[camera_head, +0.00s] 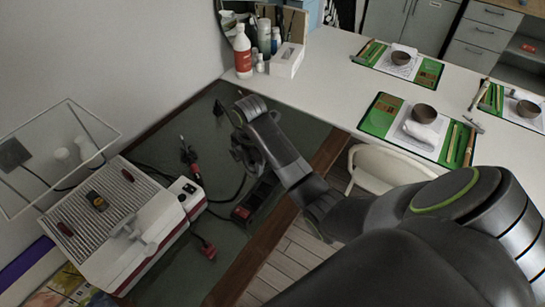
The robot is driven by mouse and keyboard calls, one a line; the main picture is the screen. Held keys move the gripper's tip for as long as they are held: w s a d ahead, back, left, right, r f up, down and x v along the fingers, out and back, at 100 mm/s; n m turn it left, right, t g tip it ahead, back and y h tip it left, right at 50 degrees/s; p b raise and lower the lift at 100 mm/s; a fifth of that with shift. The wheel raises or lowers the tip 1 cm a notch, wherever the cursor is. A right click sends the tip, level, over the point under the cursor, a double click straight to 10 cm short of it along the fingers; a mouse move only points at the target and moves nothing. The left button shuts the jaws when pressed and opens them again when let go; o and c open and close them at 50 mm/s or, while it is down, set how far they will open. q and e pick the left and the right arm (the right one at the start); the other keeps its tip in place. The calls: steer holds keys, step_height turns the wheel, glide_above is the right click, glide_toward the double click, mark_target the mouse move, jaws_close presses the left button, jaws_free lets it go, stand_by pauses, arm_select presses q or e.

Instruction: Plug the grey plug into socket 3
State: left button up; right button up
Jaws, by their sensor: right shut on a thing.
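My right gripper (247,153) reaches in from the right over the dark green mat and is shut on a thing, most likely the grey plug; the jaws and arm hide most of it. A dark cable runs below the gripper. A dark power strip (258,196) with a red part at its near end lies on the mat just below the gripper, partly behind my arm. Socket 3 cannot be picked out at this size. My left gripper is not in view.
A red plug (209,251) lies below the strip; another red-and-black plug (190,158) lies left of the gripper. Bottles (243,52) and a tissue box (287,60) stand behind. A white table with place settings is at right.

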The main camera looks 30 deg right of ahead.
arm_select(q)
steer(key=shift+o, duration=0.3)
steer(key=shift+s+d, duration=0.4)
arm_select(e)
steer(key=shift+d, duration=0.1)
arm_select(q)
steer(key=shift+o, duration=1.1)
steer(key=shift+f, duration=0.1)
arm_select(e)
steer(key=shift+d, duration=0.2)
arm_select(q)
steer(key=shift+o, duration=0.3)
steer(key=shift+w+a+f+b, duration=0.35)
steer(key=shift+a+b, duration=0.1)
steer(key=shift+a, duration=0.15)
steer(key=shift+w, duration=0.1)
arm_select(e)
steer(key=d+n, duration=0.1)
steer(key=d, duration=0.5)
steer(key=shift+s+f, duration=0.1)
steer(key=shift+f+b, duration=0.6)
steer(key=shift+b, duration=0.05)
arm_select(q)
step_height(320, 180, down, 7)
steer(key=b, duration=0.5)
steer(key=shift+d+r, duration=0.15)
arm_select(e)
step_height(320, 180, down, 5)
steer(key=shift+r, duration=0.15)
